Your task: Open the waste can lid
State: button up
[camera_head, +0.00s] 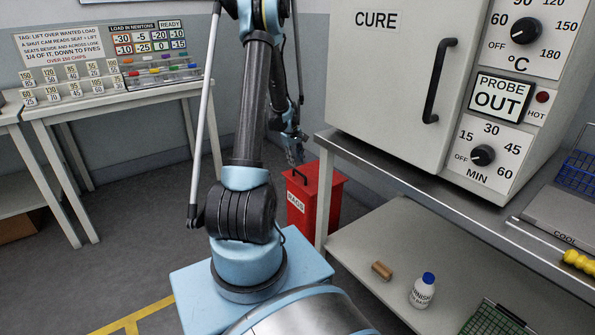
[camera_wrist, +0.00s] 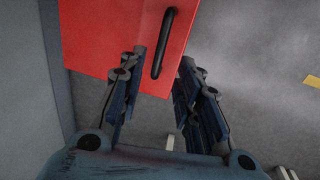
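The red waste can (camera_head: 322,207), with a white RAGS label, stands on the floor beside the bench in the head view. Its lid is down, with a black bar handle (camera_head: 299,176) on top. In the wrist view the red lid (camera_wrist: 100,35) fills the upper middle, and the dark handle (camera_wrist: 161,45) runs up and down on it. My gripper (camera_head: 294,154) is just above the lid near the handle. In the wrist view my gripper (camera_wrist: 162,65) is open and empty, its fingers on either side of the handle's lower end. I cannot tell the exact height gap.
The bench (camera_head: 440,185) with the CURE oven (camera_head: 395,80) stands close to the can's right. A bottle (camera_head: 422,291) and a tan cylinder (camera_head: 381,270) rest on its lower shelf. A grey wall is behind the can. The floor left of the can is clear.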

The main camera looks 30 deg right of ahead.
aim_at(298, 171)
jog(key=shift+d+f, duration=0.2)
jog(key=shift+f, duration=0.8)
jog(key=shift+d+f, duration=0.2)
jog(key=shift+f, duration=0.75)
jog(key=shift+d+f, duration=0.2)
jog(key=shift+f, duration=0.8)
jog(key=shift+c, duration=0.2)
grip_shut()
